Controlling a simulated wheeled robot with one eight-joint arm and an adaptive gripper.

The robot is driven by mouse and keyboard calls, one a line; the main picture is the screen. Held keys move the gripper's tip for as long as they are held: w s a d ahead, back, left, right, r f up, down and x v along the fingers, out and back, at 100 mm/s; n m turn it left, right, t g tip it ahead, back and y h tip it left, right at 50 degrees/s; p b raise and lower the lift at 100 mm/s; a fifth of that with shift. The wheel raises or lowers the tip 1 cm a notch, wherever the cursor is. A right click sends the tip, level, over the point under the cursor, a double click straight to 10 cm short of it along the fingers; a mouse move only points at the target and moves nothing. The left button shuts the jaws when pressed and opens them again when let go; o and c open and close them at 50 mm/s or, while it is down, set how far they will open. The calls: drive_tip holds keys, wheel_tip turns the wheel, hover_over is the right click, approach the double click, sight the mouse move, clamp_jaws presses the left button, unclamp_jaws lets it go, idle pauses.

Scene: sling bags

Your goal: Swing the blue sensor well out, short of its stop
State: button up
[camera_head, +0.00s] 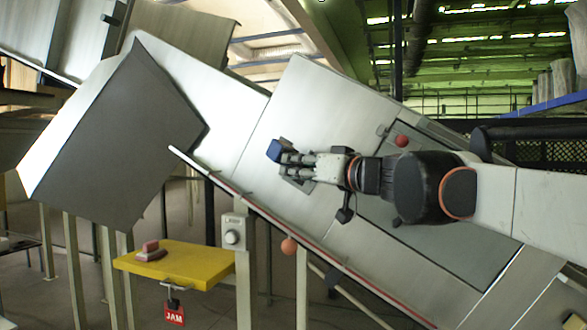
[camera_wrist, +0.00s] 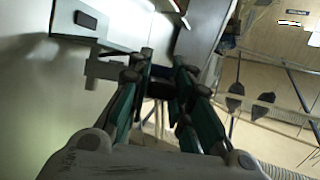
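The blue sensor (camera_head: 274,150) is a small blue block low on the face of the sloped metal chute (camera_head: 290,105) in the head view. My gripper (camera_head: 287,159) is right beside it, with its fingertips at or very near the block. In the wrist view my gripper (camera_wrist: 163,70) shows two green-padded fingers set apart. A dark block (camera_wrist: 160,89) shows in the gap between them. It is too dark to tell whether it is the sensor or whether both fingers press on it. The sensor's mount is mostly hidden behind the fingers.
A large grey hood panel (camera_head: 120,140) rises to the left. A yellow shelf (camera_head: 200,275) with a pinkish block (camera_head: 151,251) and a red JAM tag (camera_head: 174,315) stands below.

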drive_tip(key=o, duration=0.4)
drive_tip(key=v, duration=0.7)
drive_tip(key=shift+s+d, duration=0.2)
